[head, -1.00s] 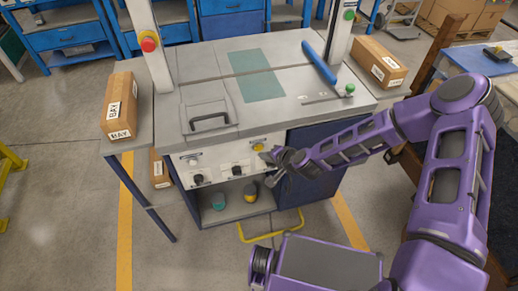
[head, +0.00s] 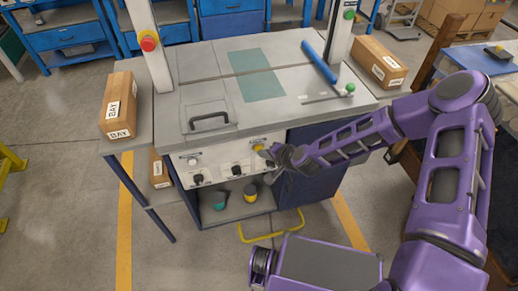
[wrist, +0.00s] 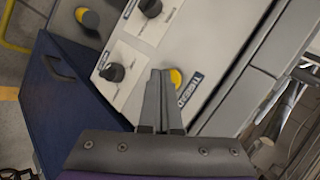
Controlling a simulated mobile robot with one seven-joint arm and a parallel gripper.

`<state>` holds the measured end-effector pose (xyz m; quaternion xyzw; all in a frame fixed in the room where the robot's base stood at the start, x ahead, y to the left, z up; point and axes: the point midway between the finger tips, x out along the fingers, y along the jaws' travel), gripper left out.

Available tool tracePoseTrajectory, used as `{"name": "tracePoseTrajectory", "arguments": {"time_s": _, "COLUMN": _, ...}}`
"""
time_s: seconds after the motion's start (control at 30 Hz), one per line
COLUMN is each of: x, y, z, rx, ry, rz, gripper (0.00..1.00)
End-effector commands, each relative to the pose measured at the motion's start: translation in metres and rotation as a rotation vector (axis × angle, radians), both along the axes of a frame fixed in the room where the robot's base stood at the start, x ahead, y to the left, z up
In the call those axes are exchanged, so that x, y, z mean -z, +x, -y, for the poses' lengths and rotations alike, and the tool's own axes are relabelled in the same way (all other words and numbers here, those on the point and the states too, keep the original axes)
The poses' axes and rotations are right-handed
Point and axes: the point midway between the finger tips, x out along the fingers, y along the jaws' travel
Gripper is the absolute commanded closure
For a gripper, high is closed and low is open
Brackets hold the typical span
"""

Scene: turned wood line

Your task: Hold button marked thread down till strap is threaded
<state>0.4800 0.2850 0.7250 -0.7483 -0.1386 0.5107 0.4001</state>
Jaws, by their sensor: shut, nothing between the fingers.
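The yellow button (head: 258,147) sits on the white front panel of the grey-topped machine. In the wrist view the button (wrist: 177,77) has a label (wrist: 189,89) beside it that seems to read THREAD. My gripper (head: 266,153) is at the panel, close to the button. In the wrist view its shut, empty fingers (wrist: 160,74) point at the panel, with their tips just left of the button and partly overlapping its edge. Whether they touch or press it I cannot tell. I cannot make out a strap in either view.
Black knobs (head: 198,179) are on the same panel. Cardboard boxes (head: 119,106) flank the machine. A yellow floor rail (head: 262,238) lies in front.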

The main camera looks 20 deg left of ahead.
Motion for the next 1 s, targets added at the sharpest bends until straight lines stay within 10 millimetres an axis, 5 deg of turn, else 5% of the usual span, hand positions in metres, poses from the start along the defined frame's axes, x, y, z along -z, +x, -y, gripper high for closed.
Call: {"name": "tracePoseTrajectory", "arguments": {"time_s": 1.0, "x": -0.0001, "y": 0.0066, "z": -0.0039, "rx": 0.000, "ry": 0.000, "rz": 0.000, "gripper": 1.00}}
